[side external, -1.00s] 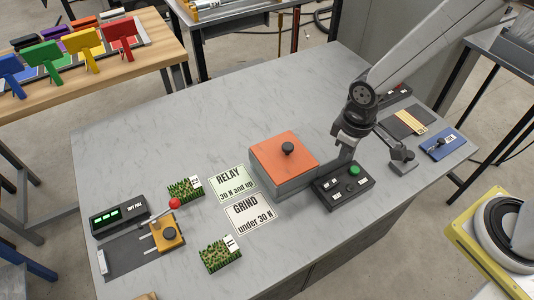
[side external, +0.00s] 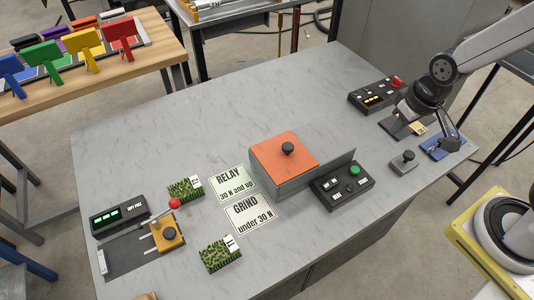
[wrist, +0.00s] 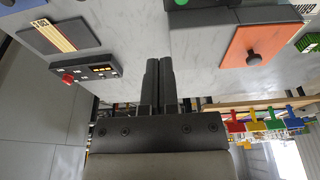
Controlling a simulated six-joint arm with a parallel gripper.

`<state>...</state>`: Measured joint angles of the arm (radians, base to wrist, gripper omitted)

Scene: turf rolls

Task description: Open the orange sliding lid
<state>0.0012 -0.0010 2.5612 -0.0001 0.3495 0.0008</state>
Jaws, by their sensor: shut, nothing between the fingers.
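The orange lid (side external: 272,160) lies flat on top of a grey box (side external: 283,187) in the middle of the table, with a black knob (side external: 288,147) standing up from it. In the wrist view the orange lid (wrist: 268,42) and its dark knob (wrist: 253,58) show at the upper right. My gripper (side external: 452,145) is away to the right of the lid, above the blue pad at the table's right end. In the wrist view my gripper (wrist: 159,66) has its fingers together and empty. The inside of the box is hidden.
A button panel (side external: 343,189) with a green button stands right of the box. A knobbed grey block (side external: 404,163), a red-button panel (side external: 375,95) and a blue pad (side external: 436,149) lie further right. Label cards and turf pieces lie left. The table's back left is clear.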

